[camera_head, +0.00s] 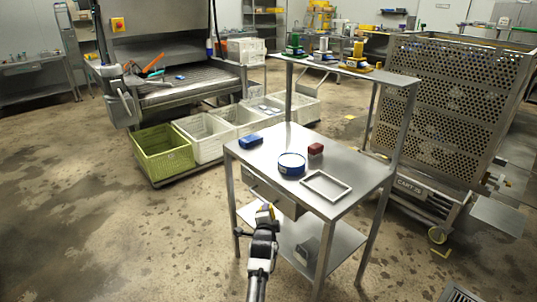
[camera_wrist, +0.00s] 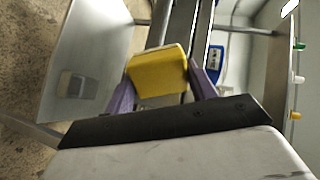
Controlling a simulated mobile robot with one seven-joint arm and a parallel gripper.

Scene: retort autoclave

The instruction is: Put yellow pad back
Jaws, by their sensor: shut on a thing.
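The yellow pad (camera_wrist: 157,72) is between the two purple fingers of my gripper (camera_wrist: 160,85) in the wrist view, and the fingers are shut on it. In the head view my gripper (camera_head: 265,212) is in front of the steel table (camera_head: 262,172), near its front-left edge and below the top's level. Only a small bit of yellow shows at its tip there. On the table top are a blue block (camera_head: 251,141), a red block (camera_head: 316,149), a round blue-rimmed container (camera_head: 291,164) and an empty rectangular frame (camera_head: 326,185).
The table has a drawer (camera_head: 268,193) under its top and a lower shelf (camera_head: 335,240) with a grey object (camera_head: 306,252). A raised shelf (camera_head: 345,72) carries green, white and yellow items. A perforated cart (camera_head: 445,105) stands right. Crates, including a green one (camera_head: 162,152), stand behind left.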

